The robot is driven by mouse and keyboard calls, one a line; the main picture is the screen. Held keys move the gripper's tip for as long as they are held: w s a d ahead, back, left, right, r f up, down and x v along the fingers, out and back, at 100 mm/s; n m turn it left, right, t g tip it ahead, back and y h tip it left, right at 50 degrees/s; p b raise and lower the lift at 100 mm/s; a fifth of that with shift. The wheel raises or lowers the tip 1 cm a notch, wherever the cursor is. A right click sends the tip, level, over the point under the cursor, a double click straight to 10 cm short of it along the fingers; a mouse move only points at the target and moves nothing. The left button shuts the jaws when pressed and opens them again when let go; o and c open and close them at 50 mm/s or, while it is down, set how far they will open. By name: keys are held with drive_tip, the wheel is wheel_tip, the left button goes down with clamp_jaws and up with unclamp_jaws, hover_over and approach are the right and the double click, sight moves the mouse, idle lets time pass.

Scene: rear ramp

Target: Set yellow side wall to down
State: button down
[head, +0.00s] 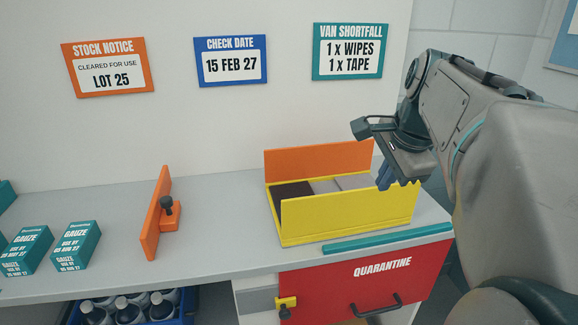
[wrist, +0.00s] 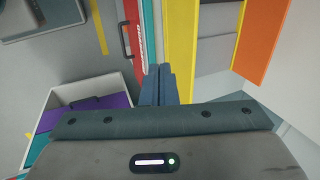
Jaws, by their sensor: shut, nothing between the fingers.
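The yellow side wall (head: 350,217) stands upright along the front of a shallow box on the counter. In the wrist view it is a yellow strip (wrist: 181,40) just right of my fingertips. My gripper (head: 385,186) is at the right part of the box, with its dark blue fingers pointing down. In the wrist view my gripper (wrist: 158,70) has its fingers together with nothing between them. I cannot tell whether the fingers touch the yellow wall.
An orange panel (head: 318,158) stands upright at the back of the box. A teal strip (head: 388,239) lies along the counter edge, above the red quarantine drawer (head: 365,285). An orange upright piece with a black knob (head: 157,213) stands left. Gauze boxes (head: 76,246) stand further left.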

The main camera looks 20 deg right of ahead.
sight(361, 193)
drive_tip(key=shift+w+d+f, duration=0.1)
drive_tip(key=shift+w+f, duration=1.2)
drive_tip(key=shift+f, duration=0.2)
drive_tip(key=shift+w+d+f, duration=0.1)
drive_tip(key=shift+w+f, duration=1.15)
drive_tip(key=shift+f, duration=0.3)
drive_tip(key=shift+w+d+f, duration=0.1)
drive_tip(key=shift+w+f, duration=1.2)
drive_tip(key=shift+f, duration=0.2)
drive_tip(key=shift+r, duration=0.1)
